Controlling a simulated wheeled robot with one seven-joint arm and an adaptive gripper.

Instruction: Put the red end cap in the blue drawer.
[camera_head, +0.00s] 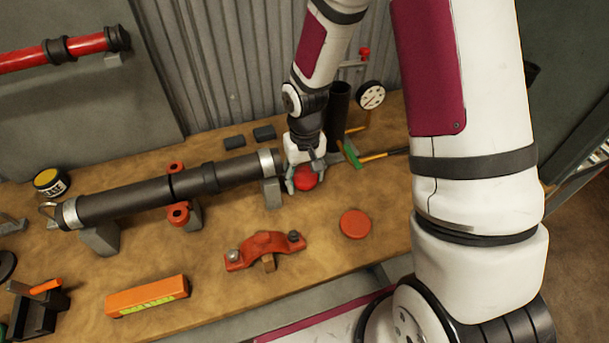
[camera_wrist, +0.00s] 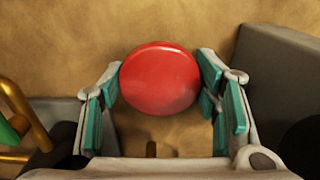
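A round red end cap (camera_wrist: 159,78) lies between the teal-padded fingers of my gripper (camera_wrist: 160,85) in the wrist view. Both pads meet its edges with no clear gap, so the gripper appears shut on it. In the head view my gripper (camera_head: 304,182) is low at the bench's back, by the right end of the dark pipe, with the cap (camera_head: 307,178) partly hidden by the fingers. I cannot tell whether the cap touches the bench. A second, similar red disc (camera_head: 354,223) lies flat and free nearer the front. No blue drawer is in view.
The dark pipe (camera_head: 130,197) rests on grey supports just left of my gripper. A red clamp (camera_head: 265,250) and an orange level (camera_head: 147,296) lie in front. A gauge (camera_head: 371,95), a dark upright cylinder (camera_head: 339,108) and tools stand behind right.

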